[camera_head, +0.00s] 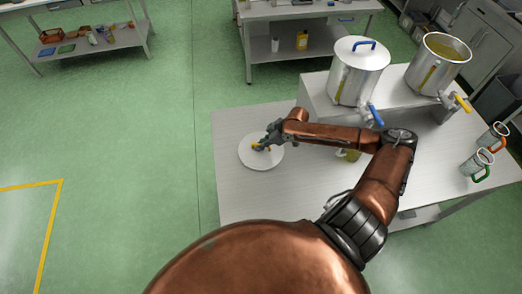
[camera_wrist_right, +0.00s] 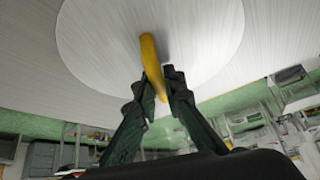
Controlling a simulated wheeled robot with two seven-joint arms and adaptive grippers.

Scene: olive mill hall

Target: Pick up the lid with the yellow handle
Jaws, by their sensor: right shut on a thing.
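The round pale lid (camera_head: 262,160) with a yellow handle (camera_head: 256,146) is over the left part of the light table in the head view. My right gripper (camera_head: 265,144) reaches it from the right and is shut on the handle. In the right wrist view the lid (camera_wrist_right: 95,40) fills the upper middle, and the yellow handle (camera_wrist_right: 150,55) runs between the fingertips of my right gripper (camera_wrist_right: 160,78). I cannot tell whether the lid touches the table. My left gripper is not in view.
A metal pot with a blue-handled lid (camera_head: 352,85) and an open pot of yellowish liquid (camera_head: 425,75) stand on a raised shelf (camera_head: 396,112). Two cups, with orange (camera_head: 490,135) and green (camera_head: 475,163) handles, stand at right. The table's front left (camera_head: 240,200) is clear.

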